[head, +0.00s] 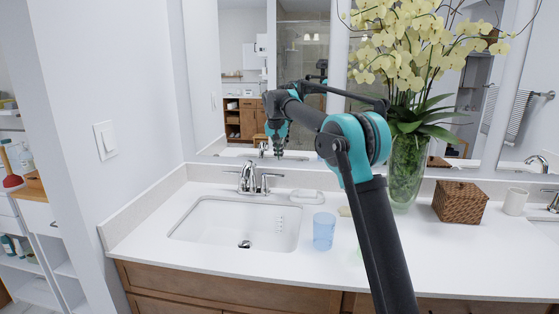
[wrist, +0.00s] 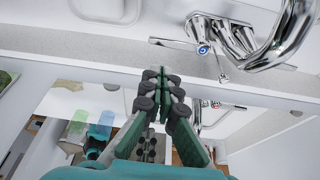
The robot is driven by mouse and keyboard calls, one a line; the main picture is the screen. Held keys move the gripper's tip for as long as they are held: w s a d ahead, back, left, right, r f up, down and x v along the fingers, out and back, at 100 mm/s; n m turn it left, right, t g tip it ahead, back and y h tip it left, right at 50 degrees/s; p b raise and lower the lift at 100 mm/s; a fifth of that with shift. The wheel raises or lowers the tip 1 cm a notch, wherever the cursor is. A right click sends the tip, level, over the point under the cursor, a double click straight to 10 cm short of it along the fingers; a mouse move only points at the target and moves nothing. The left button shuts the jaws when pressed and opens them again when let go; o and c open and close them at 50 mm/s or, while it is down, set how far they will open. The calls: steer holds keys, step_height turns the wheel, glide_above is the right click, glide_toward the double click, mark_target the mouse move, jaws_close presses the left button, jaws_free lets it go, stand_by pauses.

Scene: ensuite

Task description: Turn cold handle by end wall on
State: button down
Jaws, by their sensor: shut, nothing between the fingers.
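The chrome faucet (head: 247,178) stands behind the left sink, the one by the end wall. Its cold handle (head: 267,181) is on the right side, with a lever pointing right. The spout (wrist: 288,38) curves at the upper right there. My gripper (head: 278,153) is shut and empty, pointing down above and slightly right of the cold handle, near the mirror. The fingers (wrist: 160,78) meet in the wrist view. I see no contact with the lever.
A blue cup (head: 324,231) and a white dish (head: 306,197) stand right of the sink (head: 190,233). A glass vase of yellow orchids (head: 405,172), a wicker box (head: 461,202) and a white cup (head: 515,201) stand farther right. The mirror (head: 240,60) rises close behind the faucet.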

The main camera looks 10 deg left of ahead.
steer(key=x, duration=0.8)
steer(key=shift+f, duration=0.35)
steer(key=s+m, duration=0.1)
steer(key=m+h, duration=0.1)
steer(key=m, duration=0.1)
steer(key=shift+s, duration=0.85)
